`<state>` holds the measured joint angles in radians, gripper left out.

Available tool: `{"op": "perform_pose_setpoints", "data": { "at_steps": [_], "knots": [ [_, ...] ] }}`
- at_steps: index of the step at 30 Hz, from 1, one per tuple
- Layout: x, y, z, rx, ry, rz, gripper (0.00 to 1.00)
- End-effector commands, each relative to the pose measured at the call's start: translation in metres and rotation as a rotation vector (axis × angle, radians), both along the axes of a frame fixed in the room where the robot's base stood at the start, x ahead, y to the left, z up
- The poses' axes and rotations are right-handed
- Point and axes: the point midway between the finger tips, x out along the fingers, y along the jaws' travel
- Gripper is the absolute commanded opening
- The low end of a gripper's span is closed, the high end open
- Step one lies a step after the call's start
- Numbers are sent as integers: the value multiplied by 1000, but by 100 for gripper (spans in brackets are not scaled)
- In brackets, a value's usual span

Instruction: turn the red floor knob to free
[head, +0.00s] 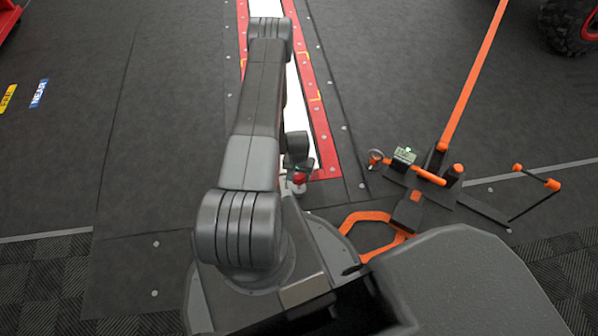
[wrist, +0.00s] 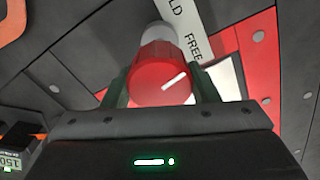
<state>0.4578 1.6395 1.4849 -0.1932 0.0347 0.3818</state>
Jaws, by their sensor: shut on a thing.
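The red floor knob (wrist: 160,75) fills the middle of the wrist view, on a pale round base. A white pointer line on its face slants up and to the right. A white label strip (wrist: 205,18) beside it reads "FREE" and, partly cut off, "LD". My gripper (wrist: 162,88) has one dark finger on each side of the knob and is shut on it. In the head view the knob (head: 299,179) shows small and red beside my arm, just under my gripper (head: 298,166), which is partly hidden there.
A red-edged white floor strip (head: 320,140) runs away from the knob. To the right stands an orange and black jack-like device (head: 425,180) with a long orange handle and a small green display. A tyre (head: 570,25) is at the top right. The dark floor at left is mostly clear.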

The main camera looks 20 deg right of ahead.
Motion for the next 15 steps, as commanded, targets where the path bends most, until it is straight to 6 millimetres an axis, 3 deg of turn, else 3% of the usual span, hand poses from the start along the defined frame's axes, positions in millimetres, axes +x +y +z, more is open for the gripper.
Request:
{"op": "perform_pose_setpoints", "data": {
  "at_steps": [15],
  "knots": [
    [0,-1,1,1,-1,-491,31]
  ]
}}
